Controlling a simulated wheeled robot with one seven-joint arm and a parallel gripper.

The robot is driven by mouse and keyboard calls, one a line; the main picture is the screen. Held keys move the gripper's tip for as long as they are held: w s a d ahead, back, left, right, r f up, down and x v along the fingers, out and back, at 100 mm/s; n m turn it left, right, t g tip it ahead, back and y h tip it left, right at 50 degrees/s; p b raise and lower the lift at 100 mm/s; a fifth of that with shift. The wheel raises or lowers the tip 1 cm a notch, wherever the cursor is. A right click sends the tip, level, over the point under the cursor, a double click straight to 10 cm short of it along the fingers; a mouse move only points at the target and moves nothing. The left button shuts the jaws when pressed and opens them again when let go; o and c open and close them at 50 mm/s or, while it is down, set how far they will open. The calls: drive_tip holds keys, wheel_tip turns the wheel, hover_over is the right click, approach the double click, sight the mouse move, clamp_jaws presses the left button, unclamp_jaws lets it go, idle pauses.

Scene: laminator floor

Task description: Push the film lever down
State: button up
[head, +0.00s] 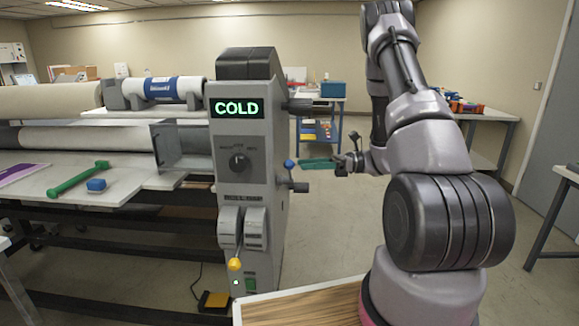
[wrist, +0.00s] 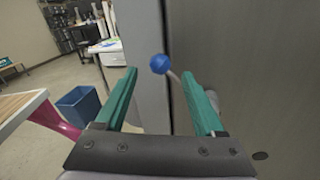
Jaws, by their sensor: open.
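A lever with a blue ball knob (head: 289,164) sticks out from the right side of the grey laminator (head: 240,185). The knob also shows in the wrist view (wrist: 160,64), between and just beyond the fingertips. A second lever with a yellow ball knob (head: 235,264) hangs low on the front panel. No readable label tells which is the film lever. My gripper (head: 303,163), with green fingers, is open and empty, just right of the blue knob at about its height. Whether a finger touches the knob, I cannot tell.
The laminator's display (head: 237,107) reads COLD. A round dial (head: 238,163) sits below it. A dark stub (head: 300,106) juts from the side above my gripper. A wood-topped table (head: 300,305) stands in front. A blue bin (wrist: 78,104) stands on the floor. Open floor lies behind my arm.

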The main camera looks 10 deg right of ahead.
sight(290, 165)
drive_tip(key=a, duration=0.5)
drive_tip(key=shift+w+a, duration=0.35)
clamp_jaws()
idle(1.1)
